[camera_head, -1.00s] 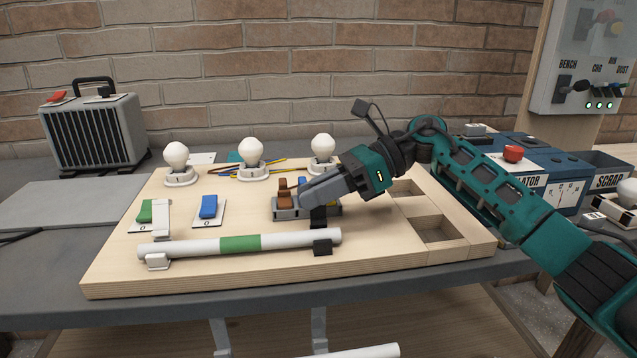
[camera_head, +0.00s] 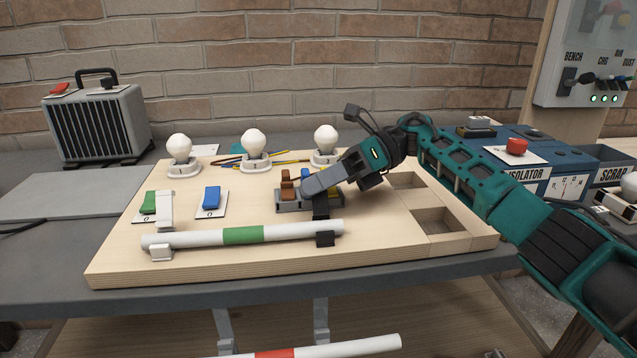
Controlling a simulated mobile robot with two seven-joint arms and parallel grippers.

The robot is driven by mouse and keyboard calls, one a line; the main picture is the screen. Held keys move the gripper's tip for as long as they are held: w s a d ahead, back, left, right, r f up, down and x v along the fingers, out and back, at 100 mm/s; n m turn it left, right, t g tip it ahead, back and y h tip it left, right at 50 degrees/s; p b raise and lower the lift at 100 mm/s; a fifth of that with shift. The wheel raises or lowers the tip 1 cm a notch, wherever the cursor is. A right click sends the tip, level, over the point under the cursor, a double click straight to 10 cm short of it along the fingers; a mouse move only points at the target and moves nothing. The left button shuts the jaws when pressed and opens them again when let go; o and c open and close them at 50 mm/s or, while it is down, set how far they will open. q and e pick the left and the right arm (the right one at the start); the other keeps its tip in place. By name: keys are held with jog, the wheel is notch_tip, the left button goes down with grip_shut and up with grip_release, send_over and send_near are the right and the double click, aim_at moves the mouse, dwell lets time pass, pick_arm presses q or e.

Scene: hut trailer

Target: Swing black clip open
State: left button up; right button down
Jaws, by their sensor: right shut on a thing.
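The black clip (camera_head: 321,207) is at the right end of the white tube (camera_head: 200,238) with a green band. Its dark strap stands up behind the tube, and its base (camera_head: 325,239) sits at the tube's end. My right gripper (camera_head: 308,188) is shut on the clip's upper part, seen from the side; its fingers hide the exact contact. A white clip at the tube's left end has its strap (camera_head: 166,208) standing up, apart from its base (camera_head: 160,253). My left gripper is not in view.
The wooden board (camera_head: 120,275) also carries three bulbs (camera_head: 254,143), a green switch (camera_head: 148,202), a blue switch (camera_head: 211,199) and a grey terminal block (camera_head: 290,203) just behind the clip. Two empty recesses (camera_head: 440,220) lie to the right. A blue isolator box (camera_head: 540,170) stands at the right.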

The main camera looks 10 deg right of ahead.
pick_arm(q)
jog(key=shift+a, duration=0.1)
pick_arm(e)
jog(key=shift+w, duration=0.1)
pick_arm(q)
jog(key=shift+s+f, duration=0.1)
pick_arm(e)
jog(key=c, duration=1)
grip_release()
jog(key=shift+d, duration=0.1)
